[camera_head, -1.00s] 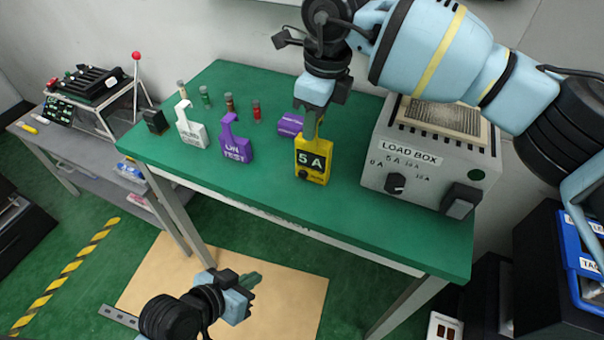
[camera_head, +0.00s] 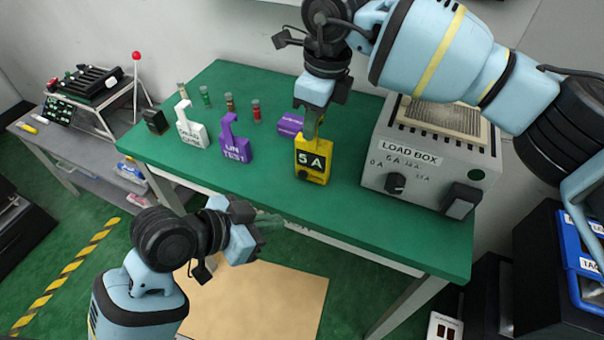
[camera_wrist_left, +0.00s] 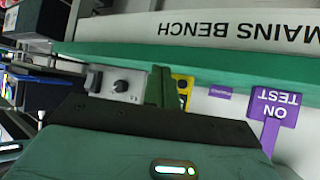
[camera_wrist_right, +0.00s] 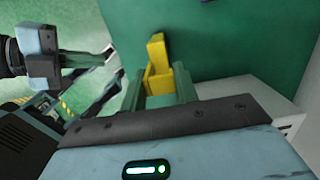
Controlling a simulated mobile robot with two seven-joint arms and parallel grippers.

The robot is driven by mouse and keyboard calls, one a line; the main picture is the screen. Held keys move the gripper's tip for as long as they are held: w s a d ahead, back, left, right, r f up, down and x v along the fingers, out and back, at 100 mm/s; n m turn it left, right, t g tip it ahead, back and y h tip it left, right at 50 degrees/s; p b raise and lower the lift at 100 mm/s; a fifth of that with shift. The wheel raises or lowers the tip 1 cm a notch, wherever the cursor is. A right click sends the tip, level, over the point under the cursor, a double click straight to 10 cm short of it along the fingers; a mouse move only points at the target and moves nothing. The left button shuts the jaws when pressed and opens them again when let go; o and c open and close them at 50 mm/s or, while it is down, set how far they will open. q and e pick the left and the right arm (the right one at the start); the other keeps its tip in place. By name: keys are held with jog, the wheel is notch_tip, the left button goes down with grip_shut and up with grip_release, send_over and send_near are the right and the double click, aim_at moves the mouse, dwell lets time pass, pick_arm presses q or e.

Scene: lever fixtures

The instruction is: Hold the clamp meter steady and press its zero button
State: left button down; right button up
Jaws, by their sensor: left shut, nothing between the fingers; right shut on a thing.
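The yellow clamp meter (camera_head: 313,172) stands on the green bench top, with a dark display reading "5 A" and a dark round button (camera_head: 303,174) low on its face. My right gripper (camera_head: 318,112) is shut on its upper part from above. In the right wrist view the meter's yellow body (camera_wrist_right: 157,68) sits between the fingers (camera_wrist_right: 158,88). My left gripper (camera_head: 272,222) is shut and empty, in front of the bench's front edge, lower left of the meter and apart from it. In the left wrist view its fingers (camera_wrist_left: 160,88) partly cover the meter (camera_wrist_left: 184,86).
A purple "ON TEST" tag (camera_head: 236,148) and a white tag (camera_head: 190,132) stand left of the meter. A purple block (camera_head: 290,124) lies behind it. The grey load box (camera_head: 430,150) stands close on its right. Several small cylinders stand at the back left.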

pick_arm(q)
jog(key=shift+w+d, duration=0.55)
jog(key=shift+w, duration=0.8)
jog(key=shift+w+d, duration=0.6)
jog(key=shift+w, duration=0.8)
jog(key=shift+w+d, duration=0.55)
jog(key=shift+w, duration=0.8)
pick_arm(e)
jog(key=shift+f, duration=0.1)
pick_arm(q)
jog(key=shift+w, duration=0.2)
jog(key=shift+w+d, duration=0.15)
jog(key=shift+w, duration=0.05)
jog(key=shift+w+d, duration=0.15)
jog(key=shift+w, duration=0.2)
jog(key=shift+s, duration=0.1)
jog(key=shift+s+a, duration=0.3)
jog(key=shift+s, duration=0.35)
jog(key=shift+s+a, duration=0.3)
jog(key=shift+s, duration=0.5)
jog(key=shift+s+a, duration=0.35)
jog(key=shift+s, duration=0.4)
jog(key=shift+s+a, duration=0.3)
jog(key=shift+s, duration=0.5)
